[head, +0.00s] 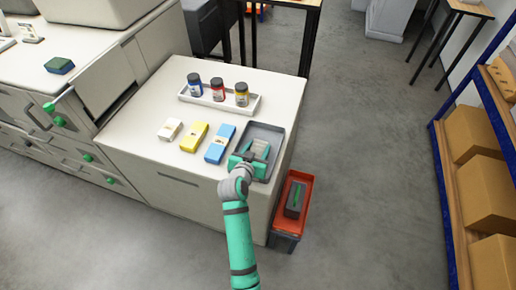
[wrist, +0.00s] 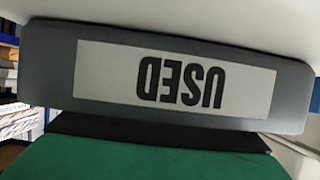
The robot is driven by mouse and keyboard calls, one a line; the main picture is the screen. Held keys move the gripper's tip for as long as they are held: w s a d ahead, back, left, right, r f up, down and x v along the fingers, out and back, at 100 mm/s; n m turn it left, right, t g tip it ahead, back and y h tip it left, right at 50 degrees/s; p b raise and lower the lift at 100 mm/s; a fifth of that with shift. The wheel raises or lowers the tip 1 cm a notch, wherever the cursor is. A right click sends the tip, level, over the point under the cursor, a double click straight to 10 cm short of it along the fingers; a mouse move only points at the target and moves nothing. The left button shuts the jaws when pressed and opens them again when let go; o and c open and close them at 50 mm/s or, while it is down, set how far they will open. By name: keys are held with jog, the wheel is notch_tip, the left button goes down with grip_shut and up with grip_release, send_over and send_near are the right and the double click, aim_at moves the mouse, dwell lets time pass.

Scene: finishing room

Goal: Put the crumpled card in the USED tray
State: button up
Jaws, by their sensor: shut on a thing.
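My gripper (head: 255,158) is over the near part of a grey tray (head: 276,130) at the right end of the cabinet top. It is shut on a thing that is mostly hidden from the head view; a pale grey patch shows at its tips. In the wrist view, a grey panel with a white label reading USED (wrist: 172,80) appears upside down, very close. Below it, a green surface with a black strip (wrist: 160,132) fills the bottom of the picture. I cannot tell whether that is the held thing. I cannot clearly make out the crumpled card.
White (head: 169,129), yellow (head: 194,136) and blue (head: 219,144) packs lie left of the tray. Behind them, a white tray (head: 228,107) holds three jars. A red bin (head: 306,190) with a dark block stands right of the cabinet. Shelving (head: 449,190) is far right; the floor between is clear.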

jog(key=shift+f, duration=0.15)
jog(key=o, duration=1)
jog(key=shift+w, duration=0.1)
jog(key=shift+r, duration=0.25)
jog(key=v, duration=1.2)
jog(key=shift+f, duration=0.1)
